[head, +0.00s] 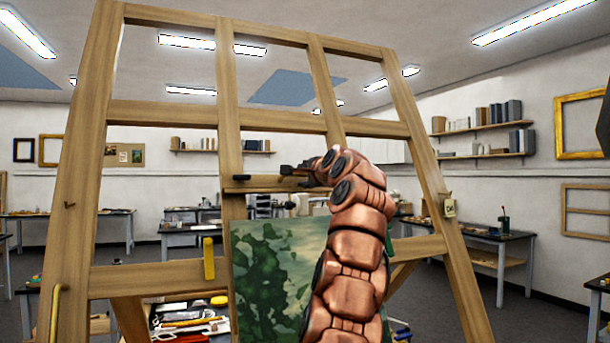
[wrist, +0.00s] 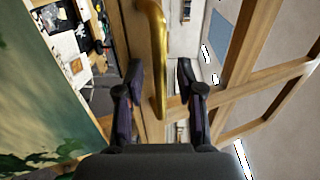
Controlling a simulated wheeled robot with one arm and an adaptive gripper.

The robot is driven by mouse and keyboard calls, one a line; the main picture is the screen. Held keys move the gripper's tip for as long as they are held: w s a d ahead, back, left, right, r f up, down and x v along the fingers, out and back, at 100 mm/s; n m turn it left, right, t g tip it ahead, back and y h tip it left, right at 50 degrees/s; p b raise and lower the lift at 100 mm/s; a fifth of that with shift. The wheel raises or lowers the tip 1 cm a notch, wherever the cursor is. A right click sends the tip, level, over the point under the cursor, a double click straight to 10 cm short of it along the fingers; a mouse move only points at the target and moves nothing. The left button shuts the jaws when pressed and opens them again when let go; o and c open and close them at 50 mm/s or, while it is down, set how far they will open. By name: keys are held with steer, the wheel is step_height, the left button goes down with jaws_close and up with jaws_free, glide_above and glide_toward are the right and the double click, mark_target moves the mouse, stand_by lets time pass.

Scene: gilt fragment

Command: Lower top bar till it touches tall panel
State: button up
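The top bar (head: 262,185) is a narrow wooden bar across the middle of a large wooden easel. The tall panel (head: 262,270), painted green, stands below it, with a visible gap between them. The panel is at the left of the wrist view (wrist: 40,95). There, a brass handle (wrist: 158,50) runs along a wooden bar (wrist: 140,40). My gripper (head: 292,170) is at the top bar; in the wrist view its fingers (wrist: 160,72) are open, one on each side of the handle, with gaps visible. My arm hides the bar's right end and part of the panel.
The easel frame (head: 82,180) surrounds the bar, with an upper crossbar (head: 165,115) above it. A yellow handle (head: 209,258) is on the lower left. A tray of tools (head: 190,325) is low behind the easel. Work tables (head: 480,232) stand farther back.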

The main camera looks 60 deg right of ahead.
steer(key=shift+c, duration=0.4)
jaws_close()
